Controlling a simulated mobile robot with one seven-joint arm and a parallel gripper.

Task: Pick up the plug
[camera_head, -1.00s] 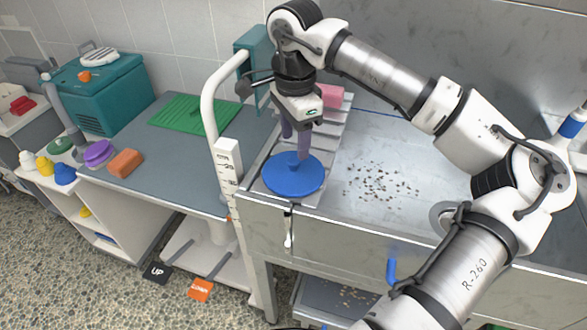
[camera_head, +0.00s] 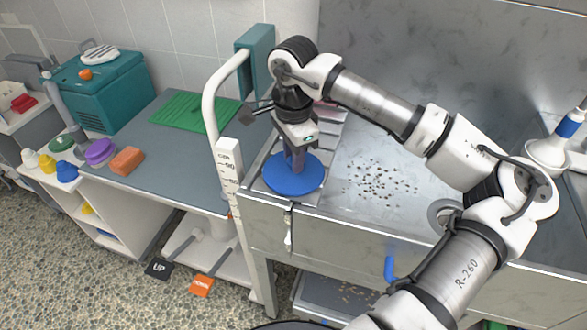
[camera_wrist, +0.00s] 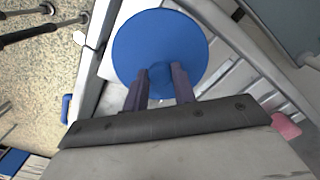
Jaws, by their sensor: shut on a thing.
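The plug is a round blue disc (camera_head: 294,178) with a small upright knob at its middle. It lies on the slatted rack at the left end of the steel sink unit. In the wrist view the blue plug (camera_wrist: 160,42) fills the upper middle, with its knob between the fingertips. My gripper (camera_head: 297,168) points down over the plug, and its fingers are shut on the knob. The gripper also shows in the wrist view (camera_wrist: 163,82). The disc seems to rest on the rack; I cannot tell if there is a gap under it.
A pink block (camera_wrist: 286,126) lies on the rack behind the gripper. A white height-scale post (camera_head: 228,165) stands close left of the plug. The steel basin (camera_head: 385,160) to the right holds scattered dark bits. A grey table (camera_head: 185,165) is further left.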

